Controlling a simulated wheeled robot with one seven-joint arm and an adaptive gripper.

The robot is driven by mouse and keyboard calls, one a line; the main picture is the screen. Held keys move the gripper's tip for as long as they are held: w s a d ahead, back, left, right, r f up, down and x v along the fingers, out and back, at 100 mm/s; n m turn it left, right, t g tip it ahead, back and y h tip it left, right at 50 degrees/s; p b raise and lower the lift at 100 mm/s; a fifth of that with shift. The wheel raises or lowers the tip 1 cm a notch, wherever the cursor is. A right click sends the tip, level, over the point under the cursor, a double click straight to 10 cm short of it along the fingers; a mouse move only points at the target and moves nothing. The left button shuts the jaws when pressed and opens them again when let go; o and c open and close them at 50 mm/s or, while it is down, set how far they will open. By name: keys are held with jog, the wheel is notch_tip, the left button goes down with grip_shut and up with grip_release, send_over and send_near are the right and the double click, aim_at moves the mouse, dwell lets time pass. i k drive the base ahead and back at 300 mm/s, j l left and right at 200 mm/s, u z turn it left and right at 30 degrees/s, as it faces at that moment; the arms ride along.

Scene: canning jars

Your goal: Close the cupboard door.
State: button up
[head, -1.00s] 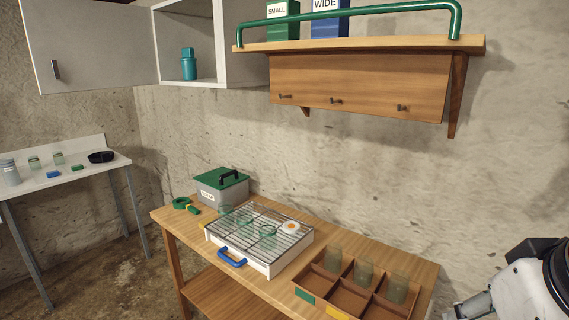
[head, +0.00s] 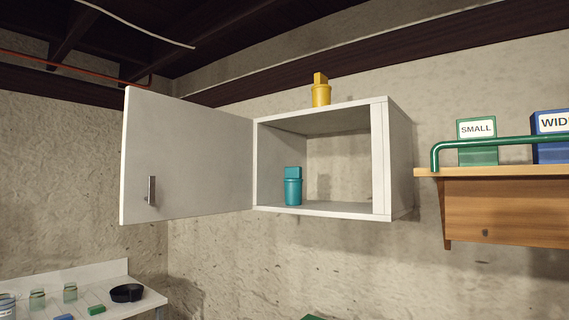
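The white wall cupboard (head: 398,160) hangs on the stone wall, its front open. Its white door (head: 190,150) is hinged on the cupboard's left side and stands wide open, swung out to the left. A metal bar handle (head: 152,190) is upright near the door's left edge, low down. A teal container (head: 293,187) stands inside on the cupboard floor, to the left. A yellow container (head: 321,92) stands on top of the cupboard. My gripper is not in view.
A wooden shelf (head: 510,171) with a green rail (head: 500,142) is at right, bearing a green SMALL box (head: 477,148) and a blue WIDE box (head: 552,140). Below left, a white table (head: 95,272) holds jars and a black dish (head: 127,293). The space before the cupboard looks clear.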

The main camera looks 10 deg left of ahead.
aim_at(200, 158)
jog(key=i+j, duration=0.15)
jog(key=j, duration=0.4)
jog(key=i+j+z, duration=0.1)
jog(key=j, duration=0.4)
jog(key=i+j, duration=0.15)
jog(key=j, duration=0.4)
jog(key=i+j, duration=0.15)
jog(key=j, duration=0.4)
jog(key=i+j+z, duration=0.1)
jog(key=j, duration=0.45)
jog(key=i+j, duration=0.1)
jog(key=j, duration=0.45)
jog(key=i+j+z, duration=0.1)
jog(key=j, duration=0.45)
